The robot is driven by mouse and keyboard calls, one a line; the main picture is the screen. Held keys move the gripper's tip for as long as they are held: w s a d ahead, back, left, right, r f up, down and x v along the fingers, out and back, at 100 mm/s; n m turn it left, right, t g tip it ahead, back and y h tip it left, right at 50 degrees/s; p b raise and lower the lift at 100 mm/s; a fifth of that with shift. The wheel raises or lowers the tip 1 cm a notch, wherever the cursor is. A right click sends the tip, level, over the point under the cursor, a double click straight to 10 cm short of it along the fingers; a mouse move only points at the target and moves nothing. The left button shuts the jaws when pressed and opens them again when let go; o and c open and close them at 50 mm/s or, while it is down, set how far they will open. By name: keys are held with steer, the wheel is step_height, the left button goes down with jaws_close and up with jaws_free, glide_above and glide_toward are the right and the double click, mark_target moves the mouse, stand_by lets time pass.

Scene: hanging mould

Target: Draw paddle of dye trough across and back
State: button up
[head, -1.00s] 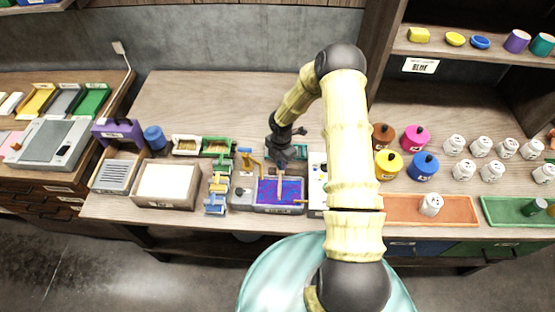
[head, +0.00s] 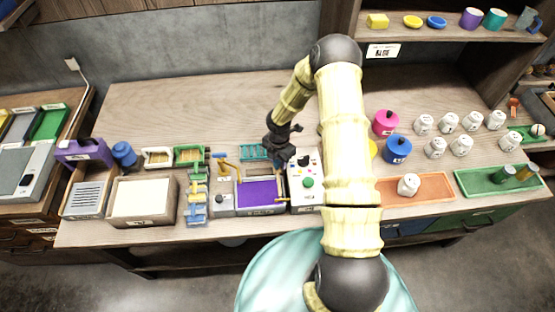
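The dye trough (head: 238,213) is a grey tray with a flat purple surface, near the front edge of the bench, left of my arm. My gripper (head: 286,157) is dark and points down over the bench, just behind and above the trough's right end. Its fingers are small and dark, so I cannot tell whether they are open or shut or hold anything. My forearm hides part of the bench to the right.
A white control box (head: 305,189) with a green button stands right of the trough. A teal rack (head: 253,152) lies behind it. A coloured stand (head: 197,200) and a white-filled tray (head: 142,199) are at left. Pots and white jars stand at right.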

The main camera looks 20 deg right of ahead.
steer(key=shift+o, duration=0.9)
steer(key=shift+a, duration=0.1)
steer(key=shift+r, duration=0.15)
step_height(320, 180, up, 17)
steer(key=b, duration=0.3)
steer(key=shift+r, duration=0.1)
steer(key=shift+s, duration=0.1)
